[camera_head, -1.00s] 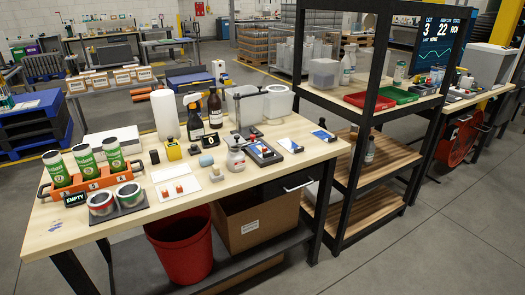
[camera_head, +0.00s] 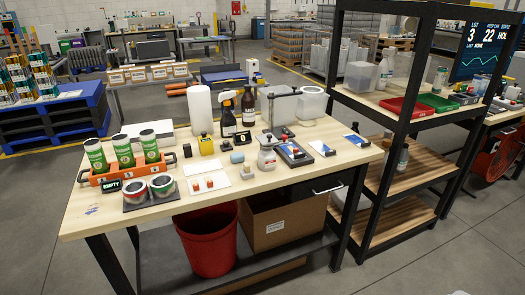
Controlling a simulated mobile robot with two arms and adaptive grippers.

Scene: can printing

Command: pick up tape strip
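No tape strip can be told for sure on the wooden workbench (camera_head: 105,215); at this distance it is too small to single out. A white card (camera_head: 209,184) with two orange-red blocks lies nearer the front. Neither of my grippers shows.
Bottles stand mid-bench. A black shelf frame (camera_head: 405,95) adjoins the right end. A red bin (camera_head: 207,242) and cardboard box (camera_head: 269,224) sit below.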

